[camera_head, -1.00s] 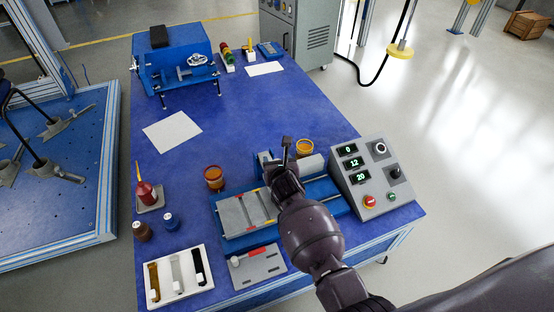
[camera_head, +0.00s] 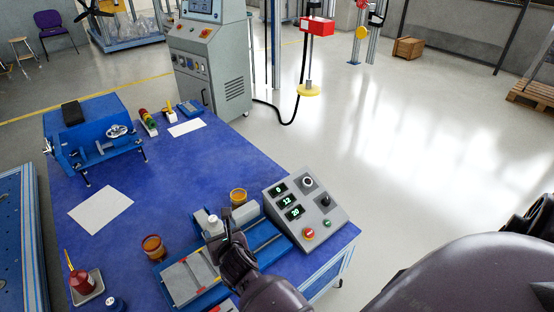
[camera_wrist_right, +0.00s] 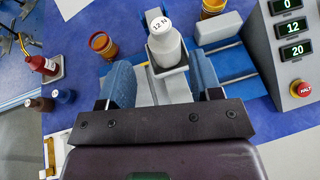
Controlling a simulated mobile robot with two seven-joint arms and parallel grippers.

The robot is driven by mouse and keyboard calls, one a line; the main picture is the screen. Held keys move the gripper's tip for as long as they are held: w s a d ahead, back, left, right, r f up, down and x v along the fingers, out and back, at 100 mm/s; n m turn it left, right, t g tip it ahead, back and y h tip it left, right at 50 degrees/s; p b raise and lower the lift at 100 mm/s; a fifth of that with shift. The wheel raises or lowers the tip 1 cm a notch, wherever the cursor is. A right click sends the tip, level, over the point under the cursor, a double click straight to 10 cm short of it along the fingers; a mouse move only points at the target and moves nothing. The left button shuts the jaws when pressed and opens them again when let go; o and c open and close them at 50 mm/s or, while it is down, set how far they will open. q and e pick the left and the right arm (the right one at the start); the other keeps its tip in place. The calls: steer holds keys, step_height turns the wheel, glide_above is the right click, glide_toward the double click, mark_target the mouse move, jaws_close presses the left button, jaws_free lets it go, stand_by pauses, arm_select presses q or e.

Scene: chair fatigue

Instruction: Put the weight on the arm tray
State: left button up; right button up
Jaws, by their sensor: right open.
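The weight (camera_wrist_right: 163,45) is a pale grey-white cylinder with a narrower neck and a "12 N" label on its top. It stands upright on a small grey tray (camera_wrist_right: 178,70) of the blue bench device. In the head view the weight (camera_head: 212,222) shows as a small white top beside my right gripper (camera_head: 226,236). In the wrist view my right gripper (camera_wrist_right: 163,82) is open, its two blue-grey fingers apart. The weight is just beyond and between the fingertips, with a gap on each side. The weight's lower part is partly hidden. My left gripper is not in view.
A control box (camera_head: 307,208) with displays reading 0, 12 and 20 stands right of the device. Two orange-brown cups (camera_head: 153,248) (camera_head: 238,197) stand near it. A red bottle (camera_head: 84,281) is at the left. The middle of the blue table (camera_head: 150,185) is mostly clear.

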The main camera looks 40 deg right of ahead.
steer(key=s+d+m, duration=0.2)
steer(key=s+m, duration=0.7)
steer(key=m, duration=0.2)
steer(key=s+d+f+m+g+y, duration=0.1)
steer(key=s+d+m, duration=0.2)
steer(key=s+m, duration=0.7)
steer(key=s+d+f+m+g+y, duration=0.1)
steer(key=s+d+m, duration=0.2)
steer(key=s+m, duration=0.6)
steer(key=m, duration=0.3)
steer(key=shift+s+d, duration=0.15)
steer(key=shift+d, duration=0.1)
